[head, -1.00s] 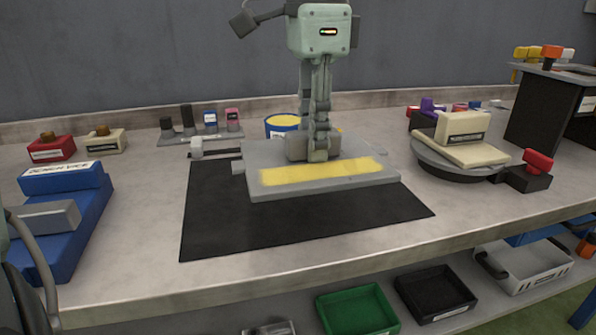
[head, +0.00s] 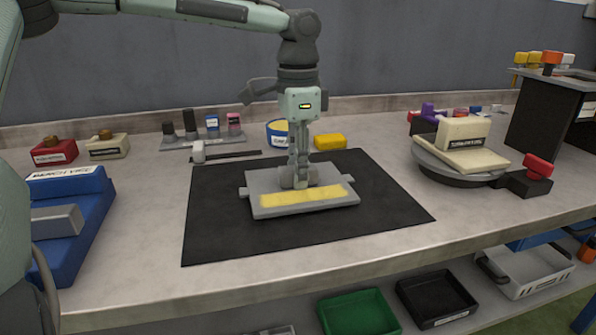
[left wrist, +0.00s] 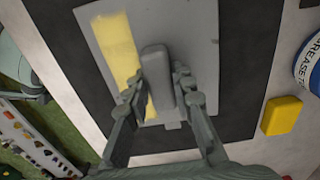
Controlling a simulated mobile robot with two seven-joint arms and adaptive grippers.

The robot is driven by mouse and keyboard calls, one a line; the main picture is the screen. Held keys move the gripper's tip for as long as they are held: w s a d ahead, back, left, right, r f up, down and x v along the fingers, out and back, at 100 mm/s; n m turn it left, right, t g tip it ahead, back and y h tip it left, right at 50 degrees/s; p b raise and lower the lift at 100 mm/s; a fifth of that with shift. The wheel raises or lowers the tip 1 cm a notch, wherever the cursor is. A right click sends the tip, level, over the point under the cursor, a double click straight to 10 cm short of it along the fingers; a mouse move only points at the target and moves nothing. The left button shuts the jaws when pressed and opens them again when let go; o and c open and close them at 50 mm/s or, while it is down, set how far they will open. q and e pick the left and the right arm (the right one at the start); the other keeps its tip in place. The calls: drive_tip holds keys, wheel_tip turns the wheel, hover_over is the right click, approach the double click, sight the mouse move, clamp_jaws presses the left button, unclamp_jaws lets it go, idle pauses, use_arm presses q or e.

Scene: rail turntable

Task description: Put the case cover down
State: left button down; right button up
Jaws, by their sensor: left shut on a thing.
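The case cover (head: 341,203) is a flat grey plate with a yellow band and a raised grey handle. It lies level over the black mat (head: 225,244); I cannot tell for sure whether it touches the mat. My left gripper (head: 300,181) points down from above and is shut on the cover's handle. In the left wrist view the cover (left wrist: 195,50) fills the middle, and its handle (left wrist: 157,75) stands between the fingers of the left gripper (left wrist: 160,88). My right gripper is not in view.
A blue vice (head: 75,215) stands at the left. A round turntable (head: 432,170) bearing a cream block is at the right. A yellow block (head: 329,142), a blue-and-yellow tin (head: 277,135) and a grey rack (head: 190,142) stand behind the mat. Bare mat surrounds the cover.

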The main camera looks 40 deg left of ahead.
use_arm(q)
drive_tip(key=shift+f, duration=0.3)
drive_tip(key=c, duration=1.3)
unclamp_jaws()
wheel_tip(320, 180, up, 12)
